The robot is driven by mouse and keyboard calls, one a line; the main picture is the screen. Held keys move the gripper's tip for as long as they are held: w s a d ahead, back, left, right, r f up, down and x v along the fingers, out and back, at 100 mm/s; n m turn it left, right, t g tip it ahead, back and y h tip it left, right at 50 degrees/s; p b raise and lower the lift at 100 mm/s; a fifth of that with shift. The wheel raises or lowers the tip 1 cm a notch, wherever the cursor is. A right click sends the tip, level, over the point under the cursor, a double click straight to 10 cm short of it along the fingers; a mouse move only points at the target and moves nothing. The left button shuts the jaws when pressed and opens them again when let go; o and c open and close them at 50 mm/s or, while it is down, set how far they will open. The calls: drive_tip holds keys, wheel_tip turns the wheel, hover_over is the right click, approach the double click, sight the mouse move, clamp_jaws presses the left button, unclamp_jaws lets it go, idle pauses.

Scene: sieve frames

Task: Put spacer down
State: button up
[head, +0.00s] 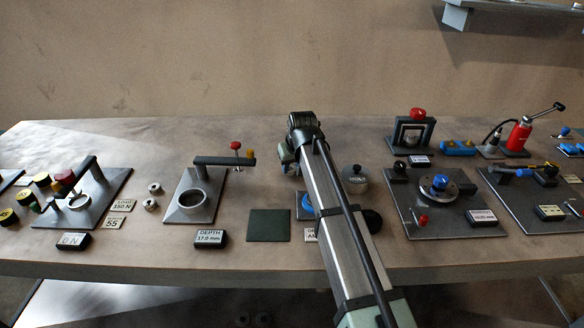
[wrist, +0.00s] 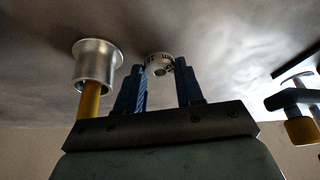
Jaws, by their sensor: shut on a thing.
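In the wrist view my gripper (wrist: 160,88) has its two blue fingers closed on a small pale spacer (wrist: 158,62). The spacer is a short round piece with dark markings on its side and a dark hole in its end. It sits between the fingertips; the grey surface is behind it, and I cannot tell whether it touches. In the head view my own arm hides the fingers and the held spacer.
A flanged metal cylinder (wrist: 97,62) is close left of the fingers in the wrist view. In the head view, two small metal rings (head: 152,196) lie on the table (head: 130,250) beside the depth station (head: 190,205). A dark green square pad (head: 269,225) is empty.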

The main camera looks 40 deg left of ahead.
drive_tip(key=shift+f, duration=0.4)
drive_tip(key=shift+f, duration=0.1)
drive_tip(key=o, duration=1.1)
drive_tip(key=v, duration=1.1)
drive_tip(key=shift+s+d+r, duration=0.1)
drive_tip(key=shift+d+r, duration=0.05)
drive_tip(key=shift+r, duration=0.45)
drive_tip(key=shift+c, duration=1.2)
